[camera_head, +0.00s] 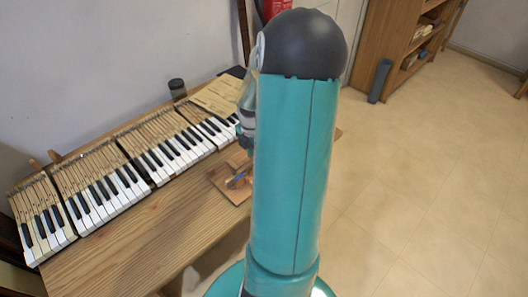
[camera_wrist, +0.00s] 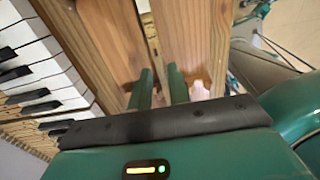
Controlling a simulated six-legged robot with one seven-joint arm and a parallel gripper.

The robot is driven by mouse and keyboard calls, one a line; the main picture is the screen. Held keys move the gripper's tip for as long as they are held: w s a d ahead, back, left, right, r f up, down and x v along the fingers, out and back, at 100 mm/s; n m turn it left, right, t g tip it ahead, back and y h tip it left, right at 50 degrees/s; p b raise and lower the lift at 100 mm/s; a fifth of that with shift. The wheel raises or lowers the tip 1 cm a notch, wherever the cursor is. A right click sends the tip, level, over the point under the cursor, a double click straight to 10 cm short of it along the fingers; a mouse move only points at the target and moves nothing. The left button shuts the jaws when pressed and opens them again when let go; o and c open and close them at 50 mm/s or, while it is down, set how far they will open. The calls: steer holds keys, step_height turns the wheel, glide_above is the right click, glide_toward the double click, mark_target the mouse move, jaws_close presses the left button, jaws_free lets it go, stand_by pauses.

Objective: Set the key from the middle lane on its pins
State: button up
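In the wrist view, my gripper (camera_wrist: 160,72) points at a brown wooden tray (camera_wrist: 100,45), its two green fingers apart with a gap between them. A narrow pale wooden strip with a whitish end (camera_wrist: 148,22) runs along the gap in the tray, just beyond the fingertips; it may be the key, but I cannot tell surely. The gripper's tips are hidden there. The pins cannot be made out.
Keyboard sections (camera_head: 105,190) with black and white keys stand in a row along the wooden table (camera_head: 150,240), against the wall. A dark cylinder (camera_head: 177,89) stands behind them. Keys (camera_wrist: 35,65) also show at left in the wrist view. The table's front strip is clear.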

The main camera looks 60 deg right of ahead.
steer(key=shift+f, duration=0.9)
stand_by(0.4)
jaws_close()
